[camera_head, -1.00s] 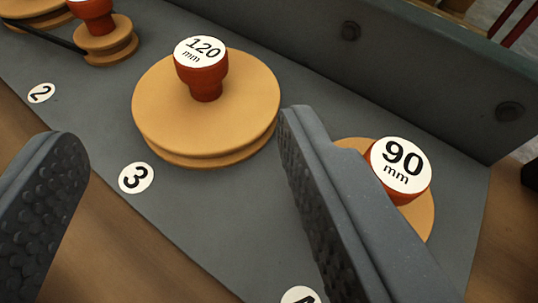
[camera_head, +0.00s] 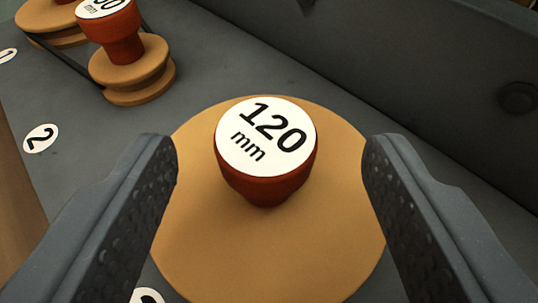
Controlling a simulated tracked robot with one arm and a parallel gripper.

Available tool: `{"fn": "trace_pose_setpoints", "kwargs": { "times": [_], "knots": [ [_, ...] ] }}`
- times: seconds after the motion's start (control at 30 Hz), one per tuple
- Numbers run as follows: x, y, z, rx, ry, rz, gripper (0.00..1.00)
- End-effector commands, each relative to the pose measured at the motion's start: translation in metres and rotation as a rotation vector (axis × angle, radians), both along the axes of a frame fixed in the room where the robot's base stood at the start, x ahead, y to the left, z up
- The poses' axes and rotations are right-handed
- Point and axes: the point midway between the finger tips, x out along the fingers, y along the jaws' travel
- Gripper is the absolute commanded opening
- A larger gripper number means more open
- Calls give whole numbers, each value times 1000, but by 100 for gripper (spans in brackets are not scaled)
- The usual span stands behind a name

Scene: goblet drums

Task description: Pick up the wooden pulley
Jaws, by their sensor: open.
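A large round wooden pulley (camera_head: 270,240) lies flat on the grey board in the head camera view. A red knob (camera_head: 265,190) with a white "120 mm" label stands up from its middle. My gripper (camera_head: 270,165) is open, with one dark ribbed finger on each side of the knob. The fingers are apart from the knob and overlap the left and right edges of the disc in the picture. Whether they touch the disc cannot be told. The lower part of the pulley runs toward the bottom of the picture.
Smaller pulleys with red knobs, one nearer (camera_head: 130,65) and one behind (camera_head: 50,15), stand at upper left, joined by a dark belt. A raised dark wall (camera_head: 440,60) runs along the right.

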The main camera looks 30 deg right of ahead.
Motion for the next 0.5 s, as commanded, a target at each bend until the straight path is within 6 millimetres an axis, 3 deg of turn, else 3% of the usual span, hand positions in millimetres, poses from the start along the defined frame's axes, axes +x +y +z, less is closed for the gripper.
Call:
{"fn": "trace_pose_setpoints", "kwargs": {
  "times": [0.2,0.5],
  "knots": [
    [22,-11,-11,-2,-2,3,59],
    [29,-15,-12,-1,-3,1,59]
  ]
}}
